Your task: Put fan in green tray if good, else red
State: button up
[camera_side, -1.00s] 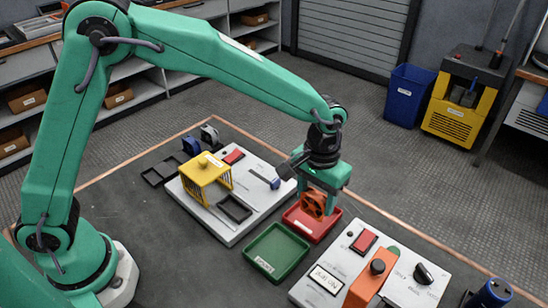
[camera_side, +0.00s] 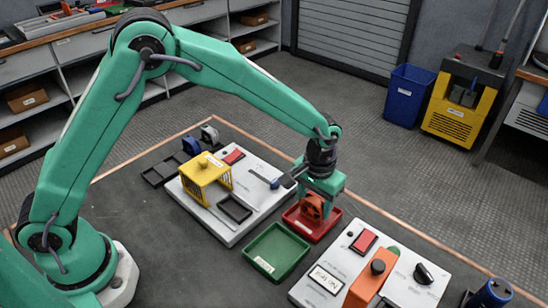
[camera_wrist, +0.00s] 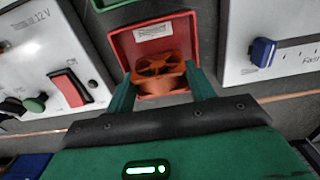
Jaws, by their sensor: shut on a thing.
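The orange fan (camera_side: 313,206) is held between the fingers of my gripper (camera_side: 318,202), at the red tray (camera_side: 305,226). In the wrist view the fan (camera_wrist: 161,77) sits between the two green fingers (camera_wrist: 160,88), inside the outline of the red tray (camera_wrist: 125,45). Whether the fan touches the tray floor I cannot tell. The green tray (camera_side: 276,251) is empty and lies to the lower left of the red tray.
A grey panel with a yellow cage (camera_side: 205,172) and a blue-handled lever stands left of the trays. Another panel with a red switch (camera_side: 364,241), a black knob (camera_side: 424,273) and an orange block (camera_side: 370,284) stands to the right. A blue cylinder (camera_side: 490,294) is at lower right.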

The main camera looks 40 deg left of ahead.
aim_at(314, 200)
jog(key=shift+f, duration=0.25)
jog(key=o, duration=1)
jog(key=shift+r, duration=0.1)
notch_tip(314, 200, up, 12)
dwell(0.8)
